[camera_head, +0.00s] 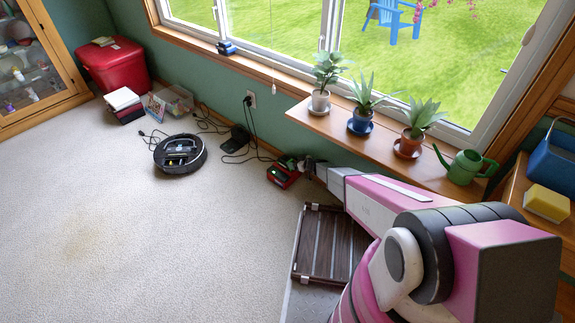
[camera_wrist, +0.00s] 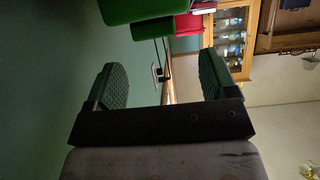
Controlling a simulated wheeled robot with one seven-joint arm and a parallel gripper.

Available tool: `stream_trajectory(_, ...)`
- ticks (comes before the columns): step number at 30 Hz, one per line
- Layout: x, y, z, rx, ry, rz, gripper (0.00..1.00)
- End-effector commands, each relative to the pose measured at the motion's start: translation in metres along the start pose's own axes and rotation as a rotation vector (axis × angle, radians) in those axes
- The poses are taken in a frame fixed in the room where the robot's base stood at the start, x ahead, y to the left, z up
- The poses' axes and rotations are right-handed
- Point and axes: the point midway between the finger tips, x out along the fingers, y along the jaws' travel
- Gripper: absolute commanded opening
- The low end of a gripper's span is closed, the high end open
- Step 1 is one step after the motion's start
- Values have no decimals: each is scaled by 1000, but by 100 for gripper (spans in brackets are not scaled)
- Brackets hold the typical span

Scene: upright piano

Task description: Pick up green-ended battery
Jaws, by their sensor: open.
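A green-topped block, which looks like the green-ended battery (camera_head: 287,161), sits on a red and black charger-like unit (camera_head: 283,177) on the floor by the wall. In the wrist view a large green block (camera_wrist: 128,10) fills the top edge, partly cut off, with a red part (camera_wrist: 187,23) beside it. My gripper (camera_head: 310,165) is just right of the battery, low by the wall. In the wrist view its two dark textured fingers (camera_wrist: 162,78) are spread apart with nothing between them. The green block lies ahead of the fingertips, toward the left finger. Contact is not visible.
The window shelf (camera_head: 350,125) with potted plants and a green watering can (camera_head: 465,167) stands above my arm. A robot vacuum (camera_head: 180,154), a black charger base with cables (camera_head: 238,138) and a red bin (camera_head: 112,67) lie left.

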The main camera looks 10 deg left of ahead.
Motion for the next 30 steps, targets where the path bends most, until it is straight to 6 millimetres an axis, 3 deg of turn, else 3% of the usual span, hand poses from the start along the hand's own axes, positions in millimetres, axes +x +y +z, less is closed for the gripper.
stream_trajectory(8,21,3,2,1,1,0,79)
stream_trajectory(15,54,5,4,0,1,0,79)
stream_trajectory(23,58,4,4,1,0,1,79)
stream_trajectory(24,58,4,4,1,0,1,75)
stream_trajectory(28,58,4,4,1,0,1,35)
stream_trajectory(30,58,4,3,1,2,0,30)
